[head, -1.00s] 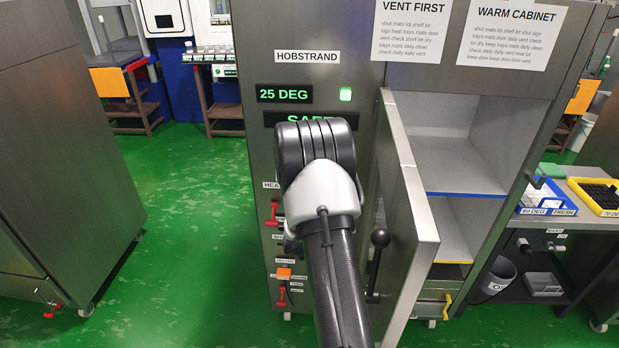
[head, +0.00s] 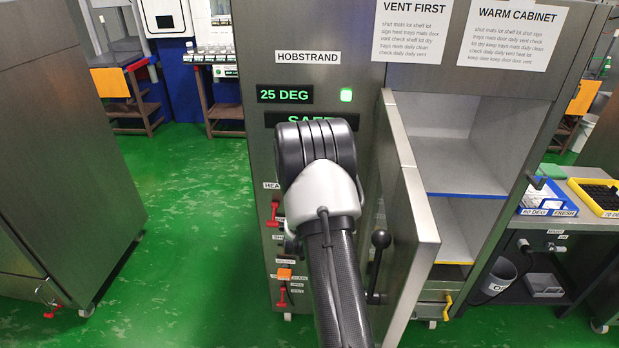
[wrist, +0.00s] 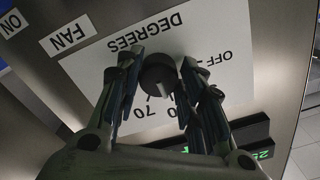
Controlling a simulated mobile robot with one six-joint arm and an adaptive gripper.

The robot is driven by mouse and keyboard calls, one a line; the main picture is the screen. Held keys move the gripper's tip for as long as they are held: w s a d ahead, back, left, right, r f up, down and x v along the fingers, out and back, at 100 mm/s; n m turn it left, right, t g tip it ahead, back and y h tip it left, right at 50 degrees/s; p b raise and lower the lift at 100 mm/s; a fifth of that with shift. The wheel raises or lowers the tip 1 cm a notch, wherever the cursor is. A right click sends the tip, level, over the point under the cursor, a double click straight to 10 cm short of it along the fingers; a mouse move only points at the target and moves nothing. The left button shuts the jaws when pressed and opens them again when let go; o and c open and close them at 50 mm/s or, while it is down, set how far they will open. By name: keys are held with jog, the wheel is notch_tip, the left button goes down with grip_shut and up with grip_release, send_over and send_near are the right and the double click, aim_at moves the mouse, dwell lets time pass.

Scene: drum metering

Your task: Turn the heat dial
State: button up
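The heat dial (wrist: 158,78) is a dark round knob with a pale pointer line, on a white plate (wrist: 90,72) marked DEGREES, OFF and 70, upside down in the wrist view. My gripper (wrist: 161,70) is open, with one finger on each side of the dial. The gaps at the dial's sides look very small; I cannot tell whether the fingers touch it. The pointer line lies toward the 70 side of the scale. In the head view my arm hides the dial and the gripper. The cabinet display (head: 284,95) reads 25 DEG.
The cabinet door (head: 410,215) stands open close to the right of my arm, with a black handle. Red levers (head: 273,213) stick out on the panel's left. FAN (wrist: 68,36) and ON labels sit beside the dial plate. Green floor is free at the left.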

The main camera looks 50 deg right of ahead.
jog(key=o, duration=0.4)
jog(key=shift+c, duration=0.2)
jog(key=shift+s+a+f, duration=0.1)
jog(key=shift+a, duration=0.05)
jog(key=v, duration=1.1)
jog(key=shift+s+a, duration=0.2)
jog(key=shift+a, duration=0.15)
